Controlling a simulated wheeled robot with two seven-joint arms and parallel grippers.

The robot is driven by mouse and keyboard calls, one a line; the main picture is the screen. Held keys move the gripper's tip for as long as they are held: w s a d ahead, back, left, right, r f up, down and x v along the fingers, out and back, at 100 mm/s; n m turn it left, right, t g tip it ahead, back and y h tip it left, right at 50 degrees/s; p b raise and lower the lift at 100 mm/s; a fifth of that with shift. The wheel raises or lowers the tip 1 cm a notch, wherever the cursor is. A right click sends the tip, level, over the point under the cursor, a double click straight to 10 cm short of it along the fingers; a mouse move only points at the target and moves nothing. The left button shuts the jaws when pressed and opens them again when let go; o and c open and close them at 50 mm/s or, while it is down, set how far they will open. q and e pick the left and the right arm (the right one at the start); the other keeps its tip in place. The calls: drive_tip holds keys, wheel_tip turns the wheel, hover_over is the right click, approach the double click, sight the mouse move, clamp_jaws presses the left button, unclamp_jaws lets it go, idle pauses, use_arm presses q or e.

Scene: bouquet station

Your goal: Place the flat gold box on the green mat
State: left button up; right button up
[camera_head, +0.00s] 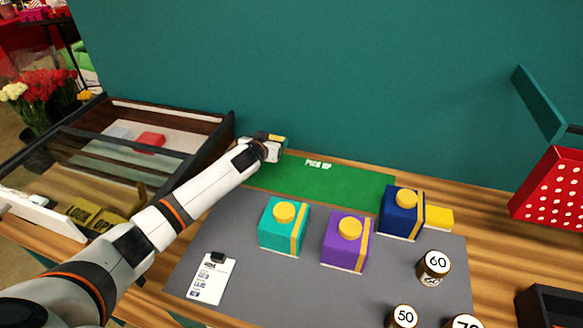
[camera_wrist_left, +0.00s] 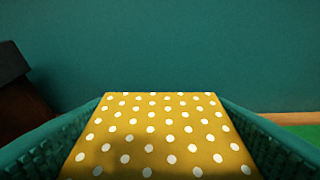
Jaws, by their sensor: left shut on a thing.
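My left gripper (camera_head: 270,147) is at the back of the table, just beyond the left end of the green mat (camera_head: 340,186), which has "PICK UP" lettering at its back edge. In the left wrist view the gold box (camera_wrist_left: 158,135), with white dots, lies between the two teal fingers, and the gripper is shut on it. In the head view only small yellow parts of the box show around the gripper, against the teal wall. I cannot tell its height above the table. The mat is bare. My right gripper is not in view.
Teal (camera_head: 283,228), purple (camera_head: 345,243) and navy (camera_head: 398,213) boxes stand on the grey mat (camera_head: 240,232) in front. A yellow block (camera_head: 438,217) sits beside the navy one. A glass-fronted case (camera_head: 190,160) stands left. Round-topped jars (camera_head: 433,266) are at front right.

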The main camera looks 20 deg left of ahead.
sight(271, 166)
use_arm(q)
drive_tip(key=f, duration=0.3)
drive_tip(key=shift+s+f, duration=0.1)
drive_tip(key=shift+s, duration=0.1)
wheel_tip(271, 166, down, 4)
drive_tip(key=shift+w+r, duration=0.1)
drive_tip(key=o, duration=1)
drive_tip(key=shift+o, duration=0.2)
drive_tip(key=shift+r, duration=0.1)
drive_tip(key=v, duration=1.2)
